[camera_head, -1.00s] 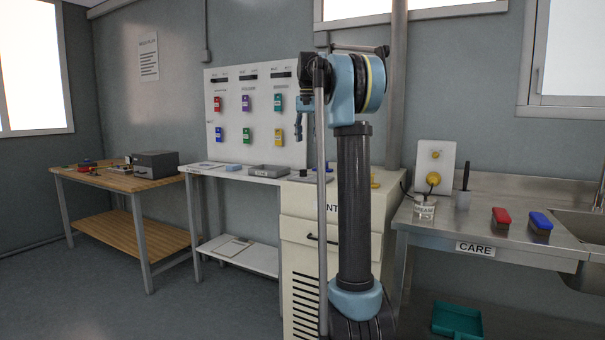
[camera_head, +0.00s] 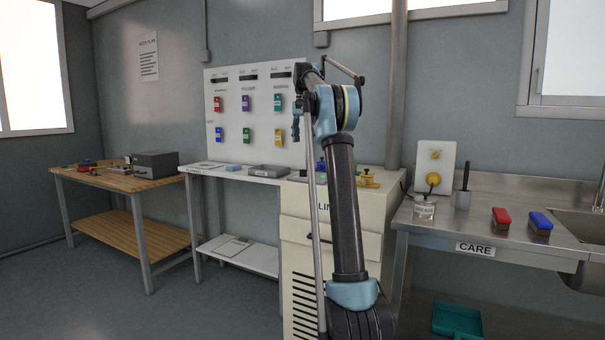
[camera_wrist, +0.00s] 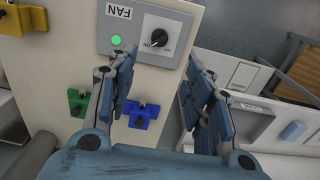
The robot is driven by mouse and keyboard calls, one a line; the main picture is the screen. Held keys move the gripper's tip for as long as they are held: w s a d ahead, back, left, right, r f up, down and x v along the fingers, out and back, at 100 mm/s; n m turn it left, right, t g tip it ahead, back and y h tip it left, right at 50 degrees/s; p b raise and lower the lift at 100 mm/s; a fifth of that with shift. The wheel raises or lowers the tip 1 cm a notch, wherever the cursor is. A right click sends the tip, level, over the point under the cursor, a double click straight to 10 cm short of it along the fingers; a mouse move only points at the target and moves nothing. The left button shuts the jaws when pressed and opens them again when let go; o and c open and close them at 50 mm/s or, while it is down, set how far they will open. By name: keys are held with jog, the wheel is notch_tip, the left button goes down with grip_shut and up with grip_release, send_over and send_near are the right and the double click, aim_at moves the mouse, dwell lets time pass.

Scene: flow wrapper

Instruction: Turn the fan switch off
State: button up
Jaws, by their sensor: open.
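The fan switch, a black rotary knob (camera_wrist: 159,37) on a pale plate, sits on a grey box (camera_wrist: 113,37) at the top of the wrist view. The box bears an upside-down FAN label (camera_wrist: 119,12) and a lit green lamp (camera_wrist: 116,40). The knob's light mark seems to point towards the upside-down ON lettering. My gripper (camera_wrist: 160,70) is open and empty, its fingers spread on either side below the knob in that picture, apart from it.
Green (camera_wrist: 78,101), blue (camera_wrist: 144,116) and yellow (camera_wrist: 70,18) fittings sit on the same cream surface near the fan box. In the head view, the cream cabinet (camera_head: 372,205) stands behind my arm, between the white bench (camera_head: 240,178) and the steel CARE counter (camera_head: 500,240).

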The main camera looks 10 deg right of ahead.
aim_at(303, 173)
notch_tip(303, 173, down, 15)
jog(key=shift+r, duration=0.1)
dwell(0.5)
jog(key=shift+c, duration=0.6)
jog(key=c, duration=0.9)
